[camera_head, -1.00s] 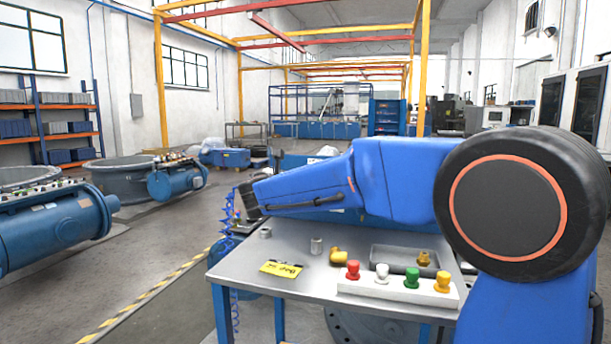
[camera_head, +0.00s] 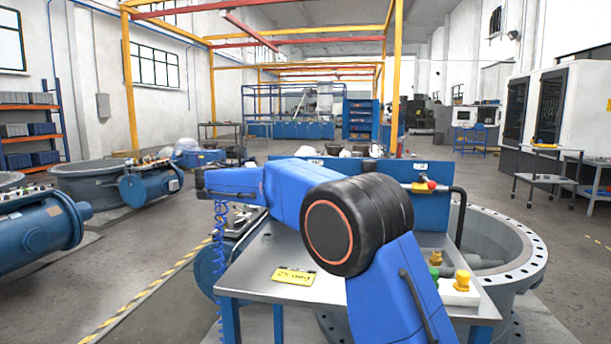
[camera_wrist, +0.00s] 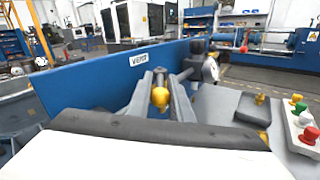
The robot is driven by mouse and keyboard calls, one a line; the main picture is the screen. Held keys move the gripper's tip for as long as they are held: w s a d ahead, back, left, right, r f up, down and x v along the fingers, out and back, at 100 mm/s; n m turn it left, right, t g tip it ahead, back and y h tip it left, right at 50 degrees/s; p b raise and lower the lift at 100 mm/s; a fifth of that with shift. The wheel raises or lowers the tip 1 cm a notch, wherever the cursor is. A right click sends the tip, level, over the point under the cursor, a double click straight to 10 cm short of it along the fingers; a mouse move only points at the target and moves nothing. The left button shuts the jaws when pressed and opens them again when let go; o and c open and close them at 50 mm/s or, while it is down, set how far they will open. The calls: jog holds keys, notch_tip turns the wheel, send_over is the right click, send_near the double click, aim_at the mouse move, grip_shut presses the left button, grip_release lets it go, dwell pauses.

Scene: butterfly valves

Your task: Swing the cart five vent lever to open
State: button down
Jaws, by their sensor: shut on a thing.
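In the wrist view my gripper (camera_wrist: 161,88) has its two grey fingers closed in around a yellow-knobbed lever (camera_wrist: 160,99). The knob shows between the fingers; the lever's shaft and pivot are mostly hidden. A blue panel (camera_wrist: 85,88) with a small white label (camera_wrist: 145,58) stands upright just behind; the label's text is too small to read surely. In the head view my gripper is not clearly visible behind my arm. The cart's grey top (camera_head: 262,252) carries a yellow tag (camera_head: 293,276) at its front, its writing unclear.
Green (camera_wrist: 297,100) and red (camera_wrist: 309,134) knobs stand on a white strip, beside a grey tray (camera_wrist: 262,112). A red-knobbed yellow fitting (camera_head: 425,186) sits on the back panel. A large flanged ring (camera_head: 520,246) stands right of the cart. Floor at left is partly clear.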

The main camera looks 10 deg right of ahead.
jog(key=shift+w+a+m+g, duration=0.1)
jog(key=shift+w+m+g, duration=0.2)
jog(key=shift+m+g, duration=0.6)
jog(key=shift+g+h, duration=0.3)
jog(key=c, duration=1.9)
grip_release()
jog(key=shift+o, duration=0.2)
jog(key=shift+r, duration=0.1)
notch_tip(320, 180, up, 10)
jog(key=shift+c, duration=0.3)
